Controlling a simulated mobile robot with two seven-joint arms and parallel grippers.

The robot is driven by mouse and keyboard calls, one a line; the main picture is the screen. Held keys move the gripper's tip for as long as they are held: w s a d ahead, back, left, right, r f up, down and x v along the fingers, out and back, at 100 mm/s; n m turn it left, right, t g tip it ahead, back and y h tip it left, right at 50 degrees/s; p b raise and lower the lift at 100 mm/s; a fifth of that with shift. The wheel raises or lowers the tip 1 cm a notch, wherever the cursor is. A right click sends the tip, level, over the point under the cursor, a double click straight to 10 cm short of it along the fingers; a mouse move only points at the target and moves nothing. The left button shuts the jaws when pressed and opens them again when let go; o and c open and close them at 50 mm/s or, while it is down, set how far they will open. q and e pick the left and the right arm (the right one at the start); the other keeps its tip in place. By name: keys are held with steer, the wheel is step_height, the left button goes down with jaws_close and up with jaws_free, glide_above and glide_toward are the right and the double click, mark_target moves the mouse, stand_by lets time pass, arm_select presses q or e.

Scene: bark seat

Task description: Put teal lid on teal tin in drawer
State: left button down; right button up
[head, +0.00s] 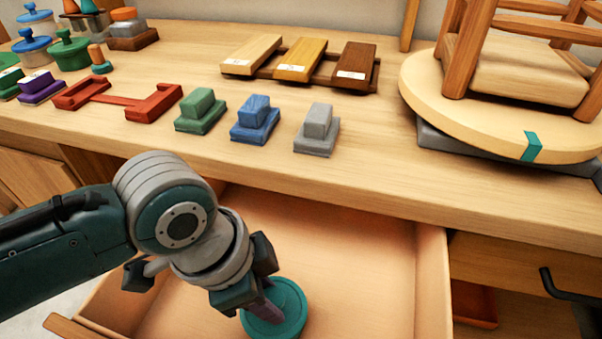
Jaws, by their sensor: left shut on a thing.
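The teal lid (290,299) is a round disc with a raised rim, low inside the open drawer (345,245). My left gripper (262,304) points down over it and is shut on its middle part; the gripped part is mostly hidden by the fingers. I cannot make out the teal tin separately; whatever is under the lid is hidden, so I cannot tell whether the lid rests on the tin. My right gripper is not in view.
The bench top (385,150) overhangs the back of the drawer. On it stand green (200,112), blue (254,120) and grey (317,130) blocks, a red bracket (118,100), wood samples (301,60), lidded tins at left and a stool (530,75). The drawer's right part is clear.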

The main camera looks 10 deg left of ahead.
arm_select(q)
steer(key=shift+f, duration=0.45)
steer(key=shift+c, duration=0.6)
jaws_free()
step_height(320, 180, up, 7)
steer(key=p, duration=0.7)
stand_by(0.4)
steer(key=shift+s, duration=0.1)
